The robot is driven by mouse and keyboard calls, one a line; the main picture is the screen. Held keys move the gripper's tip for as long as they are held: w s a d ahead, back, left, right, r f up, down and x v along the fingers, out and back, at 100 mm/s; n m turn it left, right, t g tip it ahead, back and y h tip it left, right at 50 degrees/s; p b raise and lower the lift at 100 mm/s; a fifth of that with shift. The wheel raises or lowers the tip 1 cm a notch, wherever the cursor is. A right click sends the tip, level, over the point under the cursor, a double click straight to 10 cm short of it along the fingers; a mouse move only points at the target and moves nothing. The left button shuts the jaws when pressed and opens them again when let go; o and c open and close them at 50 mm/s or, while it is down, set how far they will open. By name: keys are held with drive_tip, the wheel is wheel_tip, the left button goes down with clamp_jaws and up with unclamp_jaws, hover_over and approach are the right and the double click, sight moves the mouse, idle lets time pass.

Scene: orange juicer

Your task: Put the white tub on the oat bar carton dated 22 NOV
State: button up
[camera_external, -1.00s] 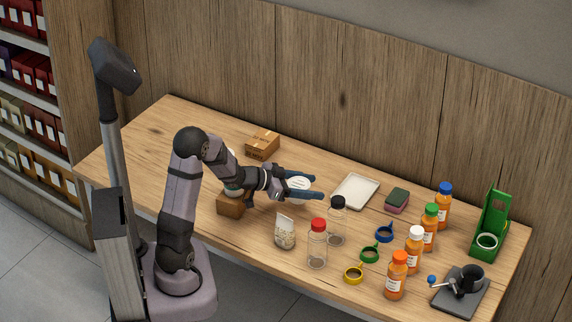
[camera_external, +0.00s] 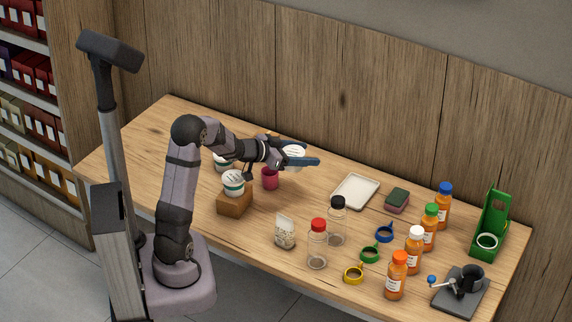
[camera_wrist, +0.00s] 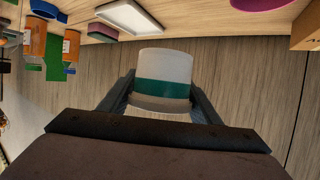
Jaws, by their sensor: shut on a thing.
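My gripper (camera_external: 306,160) is shut on a white tub (camera_external: 293,151), held above the back part of the table. In the wrist view the tub (camera_wrist: 162,80) shows a green band and sits between both fingers. A brown carton (camera_external: 235,204) at the front left carries another white, green-banded tub (camera_external: 233,181). A second carton (camera_wrist: 307,25) shows at the top right edge of the wrist view; in the external view my arm mostly hides it. No carton date is legible.
Another tub (camera_external: 223,163) and a dark pink cup (camera_external: 270,179) stand near my forearm. A white tray (camera_external: 356,191), sponge (camera_external: 397,199), jars, coloured rings, orange bottles and a green stand (camera_external: 491,222) fill the right side. A wooden wall (camera_external: 350,110) closes the back.

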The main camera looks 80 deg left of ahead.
drive_tip(key=s+a+r+n+g+y+p, duration=0.2)
drive_tip(key=s+a+n+y+p, duration=0.15)
drive_tip(key=a, duration=0.85)
drive_tip(key=s+a+r+n+g+y+p, duration=0.2)
drive_tip(key=s+a+n+y, duration=0.15)
drive_tip(key=a, duration=0.95)
drive_tip(key=shift+m+h, duration=0.3)
drive_tip(key=shift+s+d+f, duration=0.15)
drive_tip(key=shift+f, duration=2.35)
drive_tip(key=shift+s+d+f, duration=0.1)
drive_tip(key=shift+f, duration=2.35)
drive_tip(key=shift+f+b, duration=0.15)
drive_tip(key=shift+b, duration=0.15)
drive_tip(key=o, duration=1.1)
drive_tip(key=shift+o, duration=0.2)
